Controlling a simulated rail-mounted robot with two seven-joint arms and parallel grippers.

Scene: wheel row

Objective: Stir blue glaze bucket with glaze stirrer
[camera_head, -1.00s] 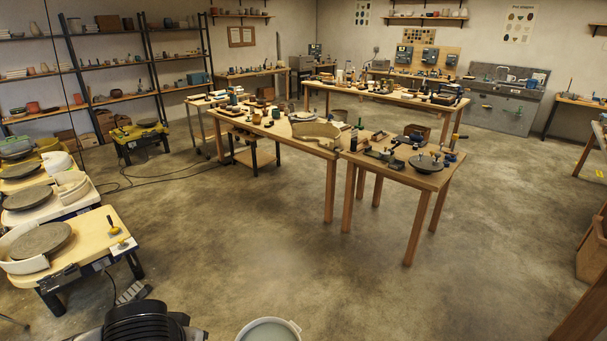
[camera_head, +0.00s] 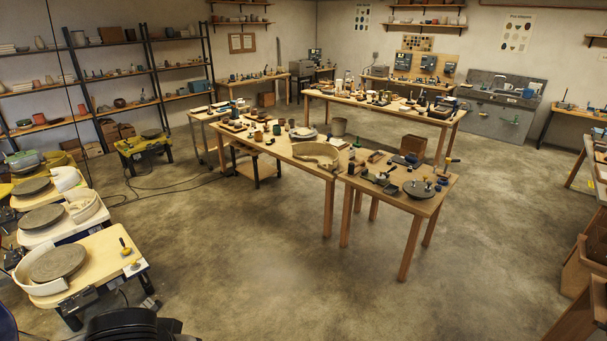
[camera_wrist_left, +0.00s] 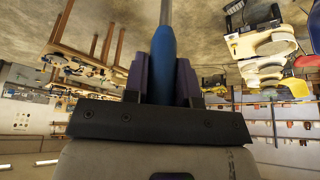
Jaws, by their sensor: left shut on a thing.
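In the left wrist view my left gripper (camera_wrist_left: 163,80) is shut on a tool with a blue handle and a thin grey shaft, which I take to be the glaze stirrer (camera_wrist_left: 163,52). The shaft runs out past the top edge of the picture, so its far end is hidden. My left gripper is not seen in the head view. My right gripper is in neither view. No blue glaze bucket can be made out in the current frames.
Pottery wheels (camera_head: 58,263) stand in a row along the left. Wooden worktables (camera_head: 285,150) with tools and pots fill the middle. Shelves (camera_head: 115,75) line the left wall. A wooden crate (camera_head: 590,258) is at the right edge. The concrete floor (camera_head: 260,260) in front is open.

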